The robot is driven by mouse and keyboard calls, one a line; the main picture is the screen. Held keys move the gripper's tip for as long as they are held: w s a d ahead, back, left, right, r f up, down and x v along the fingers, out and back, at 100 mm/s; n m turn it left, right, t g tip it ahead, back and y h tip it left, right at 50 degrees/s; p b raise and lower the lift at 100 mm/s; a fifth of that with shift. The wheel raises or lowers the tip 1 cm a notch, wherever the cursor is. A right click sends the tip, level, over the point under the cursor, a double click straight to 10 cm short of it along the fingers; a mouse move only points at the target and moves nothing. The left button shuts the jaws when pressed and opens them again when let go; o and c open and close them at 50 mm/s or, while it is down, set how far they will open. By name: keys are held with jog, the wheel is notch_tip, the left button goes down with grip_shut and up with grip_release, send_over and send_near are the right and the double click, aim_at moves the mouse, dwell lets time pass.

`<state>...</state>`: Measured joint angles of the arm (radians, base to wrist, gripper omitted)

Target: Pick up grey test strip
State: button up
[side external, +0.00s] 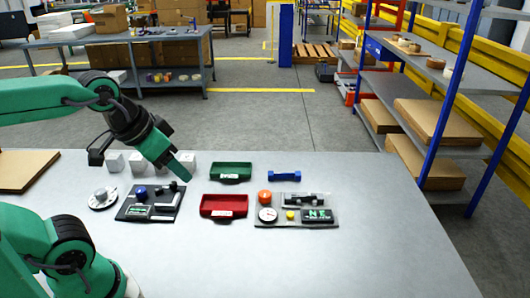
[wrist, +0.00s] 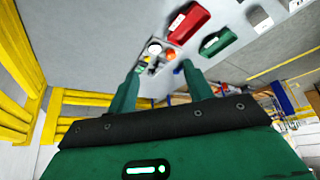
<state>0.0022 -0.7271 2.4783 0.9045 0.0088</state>
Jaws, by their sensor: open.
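I cannot pick out a grey test strip with certainty in either view. Small grey pieces lie on a dark panel (side external: 150,203) at the left of the table, but I cannot tell what they are. My gripper (side external: 184,168) is above the table behind that panel, left of the green tray (side external: 231,171). In the wrist view my gripper (wrist: 162,70) has its two green fingers wide apart, with nothing held between them.
A red tray (side external: 224,206) lies in front of the green one. A grey panel (side external: 295,222) with an orange knob and a gauge is to the right. A blue piece (side external: 284,176) lies behind it. White blocks (side external: 114,161) stand at left. The table's right front is clear.

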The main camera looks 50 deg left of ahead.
jog(key=w+d+r+m+g, duration=0.2)
jog(key=w+r, duration=0.2)
jog(key=w, duration=0.7)
jog(key=m+g, duration=0.4)
jog(key=m, duration=0.3)
send_over(321, 196)
jog(key=f, duration=1.9)
jog(key=shift+s+f, duration=0.2)
jog(key=shift+f, duration=0.2)
jog(key=shift+w+d+f, duration=0.1)
jog(key=shift+w+f, duration=0.05)
jog(key=shift+f, duration=0.1)
jog(key=shift+f, duration=0.15)
jog(key=shift+f, duration=3.75)
jog(key=c, duration=1.1)
